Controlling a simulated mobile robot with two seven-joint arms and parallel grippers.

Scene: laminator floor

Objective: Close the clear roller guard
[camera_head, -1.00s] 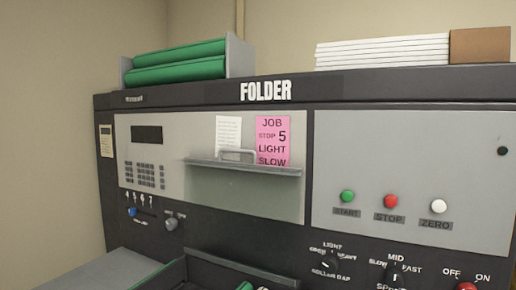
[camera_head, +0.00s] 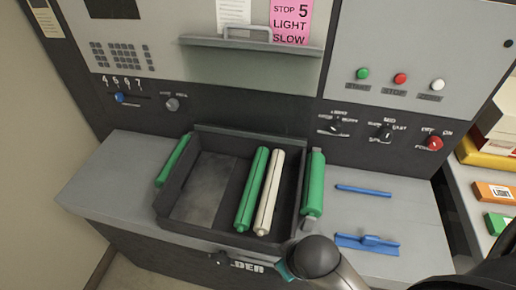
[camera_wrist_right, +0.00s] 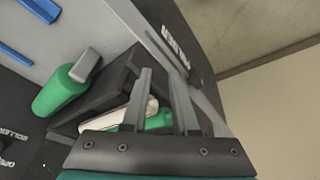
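The clear roller guard (camera_head: 250,72) shows at the top of the head view as a greenish see-through panel. It stands raised against the machine's front face, with a grey rail and handle (camera_head: 247,36) along its upper edge. Below it is an open dark tray (camera_head: 176,219) holding a green roller (camera_head: 251,190) and a cream roller (camera_head: 269,192). My right gripper (camera_wrist_right: 161,78) is open and empty in the right wrist view, by the tray's front side. In the head view only my right arm shows low in the middle; its fingers are hidden. My left gripper is not in view.
Green rollers lie left (camera_head: 173,160) and right (camera_head: 315,184) of the tray. Blue tools (camera_head: 367,242) lie on the grey deck (camera_head: 405,215). Knobs and a red switch (camera_head: 434,143) line the panel. Small boxes (camera_head: 495,192) stand at far right. The deck's left end is clear.

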